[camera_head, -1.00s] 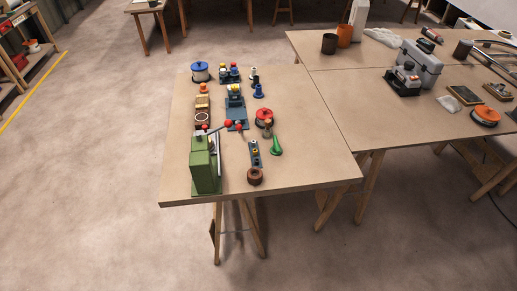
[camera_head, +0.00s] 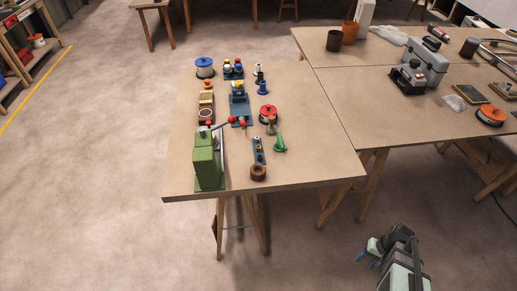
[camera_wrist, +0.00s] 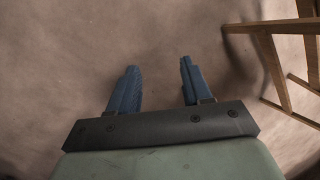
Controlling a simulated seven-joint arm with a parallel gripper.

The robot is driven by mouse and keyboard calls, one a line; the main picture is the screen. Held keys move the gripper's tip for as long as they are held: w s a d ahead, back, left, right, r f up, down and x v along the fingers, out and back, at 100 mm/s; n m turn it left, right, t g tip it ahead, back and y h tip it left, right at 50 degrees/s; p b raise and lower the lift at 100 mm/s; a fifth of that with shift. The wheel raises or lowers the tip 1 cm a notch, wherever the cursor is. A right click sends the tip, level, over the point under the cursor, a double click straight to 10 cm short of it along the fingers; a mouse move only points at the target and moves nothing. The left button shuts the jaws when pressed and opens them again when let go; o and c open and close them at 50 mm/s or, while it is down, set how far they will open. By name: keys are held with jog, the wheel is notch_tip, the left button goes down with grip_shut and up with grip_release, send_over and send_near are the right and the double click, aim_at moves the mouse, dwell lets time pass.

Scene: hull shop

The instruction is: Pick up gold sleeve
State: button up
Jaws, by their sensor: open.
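I cannot single out the gold sleeve for certain. A small yellow-gold piece (camera_head: 258,149) stands on a narrow dark rack on the near table, and other yellowish bits show on the blue fixture (camera_head: 239,103) farther back. My gripper (camera_head: 366,250) is at the lower right of the head view, out in front of the tables and well away from these parts. In the wrist view my gripper (camera_wrist: 158,72) has its two blue fingers apart with only floor between them.
A green press (camera_head: 207,163) stands at the near table's front left. A brown ring (camera_head: 258,173), green funnel (camera_head: 279,143) and red-topped spool (camera_head: 268,114) surround the rack. The table's right front (camera_head: 320,165) is bare. Wooden trestle legs (camera_wrist: 272,65) show in the wrist view.

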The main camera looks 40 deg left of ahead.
jog(key=w+a+r+n+t+y, duration=0.2)
jog(key=w+a+r, duration=0.5)
jog(key=w+r, duration=0.45)
jog(key=w+a+r+n+t+y, duration=0.1)
jog(key=w+a+r+n+t, duration=0.1)
jog(key=w+a+r, duration=0.7)
jog(key=w+a+r+n+t+y, duration=0.15)
jog(key=a+r, duration=0.25)
jog(key=r, duration=0.7)
jog(key=w+a+r+n+y, duration=0.1)
jog(key=w+a+r+n, duration=0.2)
jog(key=r, duration=0.9)
jog(key=w+a+r+n+t+y, duration=0.15)
jog(key=a+r, duration=0.35)
jog(key=r, duration=0.6)
jog(key=s+a+r+n+g, duration=0.1)
jog(key=s+a+r+g, duration=0.1)
jog(key=a+r, duration=0.2)
jog(key=n+g+h, duration=0.5)
jog(key=n, duration=0.6)
send_near(258, 146)
jog(key=x, duration=0.3)
jog(key=shift+s+f, duration=0.15)
jog(key=shift+s, duration=0.15)
jog(key=shift+w+x, duration=0.2)
jog(key=shift+x, duration=2.4)
jog(key=shift+f, duration=0.1)
jog(key=shift+c, duration=0.2)
